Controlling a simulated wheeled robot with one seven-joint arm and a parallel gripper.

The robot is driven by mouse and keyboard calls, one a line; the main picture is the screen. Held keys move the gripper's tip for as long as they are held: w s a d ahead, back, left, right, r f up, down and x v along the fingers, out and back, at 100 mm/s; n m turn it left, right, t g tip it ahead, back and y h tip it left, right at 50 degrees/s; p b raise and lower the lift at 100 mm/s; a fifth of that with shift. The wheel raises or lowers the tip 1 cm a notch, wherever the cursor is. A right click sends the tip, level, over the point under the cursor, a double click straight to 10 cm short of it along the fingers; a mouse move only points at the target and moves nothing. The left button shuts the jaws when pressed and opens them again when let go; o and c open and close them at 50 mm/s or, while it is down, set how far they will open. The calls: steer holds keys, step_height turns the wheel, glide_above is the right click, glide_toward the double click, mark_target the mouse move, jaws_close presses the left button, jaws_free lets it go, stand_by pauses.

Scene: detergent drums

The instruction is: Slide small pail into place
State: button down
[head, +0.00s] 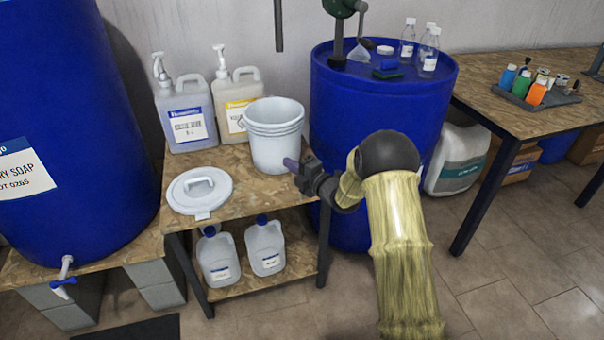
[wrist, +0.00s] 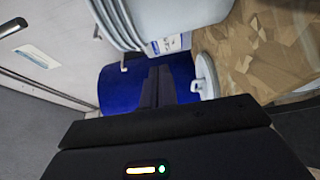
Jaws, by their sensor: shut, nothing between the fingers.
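The small pail (head: 275,150) is white, open at the top and looks like several nested pails. It stands upright at the right end of the small wooden table (head: 240,205). It fills the top of the wrist view (wrist: 190,15). My gripper (head: 291,164) is shut and empty at the pail's lower right side, its fingers pointing left. The fingers also show in the wrist view (wrist: 158,85), beside the pail. I cannot tell whether they touch it. A white lid (head: 200,192) with a handle lies at the table's front left.
Two pump jugs, one with a purple label (head: 186,115) and one with a yellow label (head: 238,100), stand behind. A blue drum (head: 375,110) is close on the right; a larger blue drum (head: 60,110) is left. Small jugs (head: 265,247) sit on the lower shelf. Bare tabletop lies between lid and pail.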

steer(key=v, duration=0.5)
steer(key=shift+s+a, duration=0.2)
steer(key=shift+a, duration=0.05)
steer(key=shift+r, duration=0.1)
steer(key=s+d+r+m+g+h, duration=0.2)
steer(key=s+d+m+g+h, duration=0.2)
steer(key=s+d+m+h, duration=1)
steer(key=s+m+g+y, duration=0.1)
steer(key=s+m+g, duration=0.5)
steer(key=s+m, duration=1.05)
step_height(320, 180, up, 29)
steer(key=s+n+p, duration=0.2)
steer(key=n+p, duration=0.2)
steer(key=p, duration=2.6)
steer(key=shift+s+a, duration=0.35)
steer(key=shift+s, duration=0.05)
